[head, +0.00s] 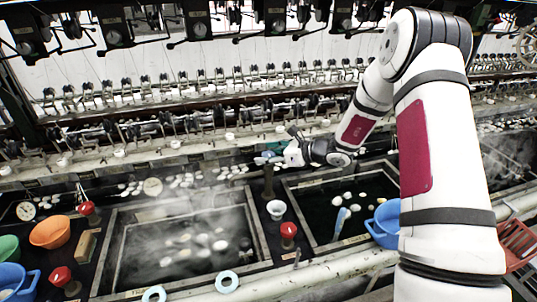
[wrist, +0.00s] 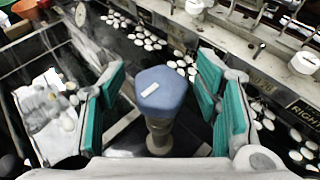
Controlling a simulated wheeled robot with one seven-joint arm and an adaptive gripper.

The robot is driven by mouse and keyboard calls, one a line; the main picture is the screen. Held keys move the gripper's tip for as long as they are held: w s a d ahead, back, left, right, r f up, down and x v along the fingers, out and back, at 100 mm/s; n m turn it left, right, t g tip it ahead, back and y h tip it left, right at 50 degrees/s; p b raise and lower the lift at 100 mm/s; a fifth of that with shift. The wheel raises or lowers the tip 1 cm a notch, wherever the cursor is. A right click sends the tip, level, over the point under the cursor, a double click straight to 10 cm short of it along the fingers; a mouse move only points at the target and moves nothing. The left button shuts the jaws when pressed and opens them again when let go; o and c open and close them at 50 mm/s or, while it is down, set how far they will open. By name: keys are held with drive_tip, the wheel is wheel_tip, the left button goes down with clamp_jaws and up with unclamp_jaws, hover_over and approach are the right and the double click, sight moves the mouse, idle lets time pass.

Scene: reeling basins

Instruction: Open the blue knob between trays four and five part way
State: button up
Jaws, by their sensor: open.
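The blue knob (wrist: 162,90) is a faceted cap with a small pale label on a grey-brown stem, upright in the middle of the wrist view. In the head view it (head: 266,160) is partly hidden by my gripper, on a dark post between two basins. My gripper (wrist: 160,97) is open, with teal-padded fingers on the left and right of the knob and a visible gap on each side. In the head view my gripper (head: 280,152) is at the knob from the right. I cannot tell how far the knob is turned.
Steaming basins with white cocoons lie left (head: 258,232) and right (head: 302,207) of the post. A white cup (head: 276,209) and a red knob (head: 289,230) stand in front of it. A blue basket (head: 385,228) sits right. Reeling machinery (head: 190,123) runs behind.

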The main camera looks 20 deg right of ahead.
drive_tip(key=c, duration=1.2)
drive_tip(key=shift+o, duration=0.2)
drive_tip(key=shift+w+f+b, duration=0.1)
drive_tip(key=shift+b, duration=0.25)
drive_tip(key=shift+n+g+y, duration=0.3)
drive_tip(key=shift+n, duration=0.1)
drive_tip(key=n+g+y+b, duration=0.1)
drive_tip(key=n+g+b, duration=0.2)
drive_tip(key=b, duration=0.1)
drive_tip(key=shift+w+f+y, duration=0.1)
drive_tip(key=shift+f+y, duration=0.05)
drive_tip(key=shift+y, duration=0.25)
drive_tip(key=n+g+y+b, duration=0.1)
drive_tip(key=n+g+b, duration=0.1)
drive_tip(key=g+b, duration=0.1)
drive_tip(key=shift+n, duration=0.3)
drive_tip(key=shift+n+g+b, duration=0.7)
drive_tip(key=shift+g+b, duration=0.05)
drive_tip(key=shift+g, duration=0.05)
drive_tip(key=shift+s+r, duration=0.2)
